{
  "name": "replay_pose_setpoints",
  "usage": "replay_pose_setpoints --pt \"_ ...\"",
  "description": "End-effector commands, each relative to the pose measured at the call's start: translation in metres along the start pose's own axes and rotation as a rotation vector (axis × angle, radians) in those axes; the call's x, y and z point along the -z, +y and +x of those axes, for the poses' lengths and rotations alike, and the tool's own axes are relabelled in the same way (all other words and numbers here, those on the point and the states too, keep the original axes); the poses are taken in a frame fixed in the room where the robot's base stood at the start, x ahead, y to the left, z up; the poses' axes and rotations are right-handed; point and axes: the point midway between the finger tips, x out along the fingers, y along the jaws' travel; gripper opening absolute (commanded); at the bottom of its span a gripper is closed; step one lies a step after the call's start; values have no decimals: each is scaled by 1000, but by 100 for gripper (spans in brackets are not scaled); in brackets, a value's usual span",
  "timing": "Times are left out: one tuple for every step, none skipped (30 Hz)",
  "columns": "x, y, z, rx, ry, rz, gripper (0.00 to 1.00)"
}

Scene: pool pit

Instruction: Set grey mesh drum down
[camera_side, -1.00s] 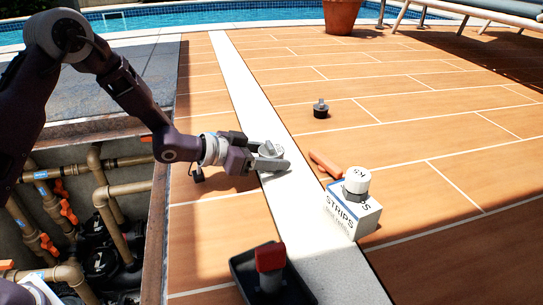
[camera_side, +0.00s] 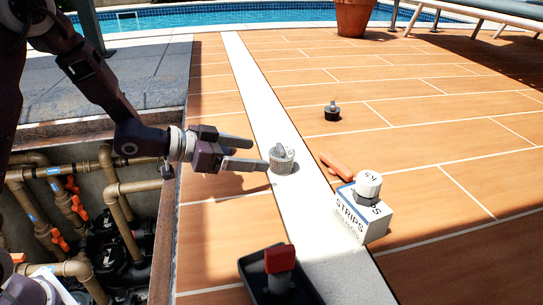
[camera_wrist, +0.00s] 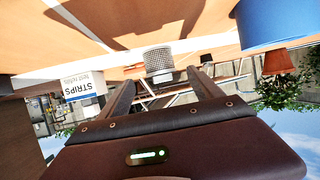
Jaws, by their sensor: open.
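The grey mesh drum (camera_side: 282,159) stands upright on the white strip of the deck in the side view. It has a pale top with a dark mark on it. It also shows in the wrist view (camera_wrist: 158,60), just past the fingertips. My gripper (camera_side: 259,153) is open and empty, to the left of the drum. Its fingers point at the drum, and the nearer finger's tip overlaps the drum's edge in the side view. I cannot tell whether that finger touches it. The gripper shows in the wrist view (camera_wrist: 157,75) with its fingers spread.
A black knobbed piece (camera_side: 332,112) stands farther back. A dark tray (camera_side: 256,277) holds a red-topped item (camera_side: 280,262). An open pit lies left.

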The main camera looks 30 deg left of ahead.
Motion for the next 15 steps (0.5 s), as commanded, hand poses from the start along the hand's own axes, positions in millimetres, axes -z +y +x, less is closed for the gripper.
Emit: replay_pose_setpoints --pt "1 -1 -11 3 1 0 75" --pt "1 -1 -15 3 2 0 75" --pt "1 -1 -21 2 2 1 75" --pt "0 0 -24 1 1 1 75" --pt "0 0 -27 1 1 1 75" --pt "0 0 -30 1 1 0 75" --pt "0 0 -31 0 1 0 75" --pt "0 0 -32 0 0 0 75" --pt "0 0 -32 -1 0 0 75" --pt "0 0 -32 -1 0 0 75" --pt "0 0 -32 -1 0 0 75" --pt "0 0 -32 0 0 1 75" --pt "1 0 -32 5 -3 4 75" --pt "2 -2 -34 18 -12 11 75" --pt "5 -5 -38 51 -36 28 75"
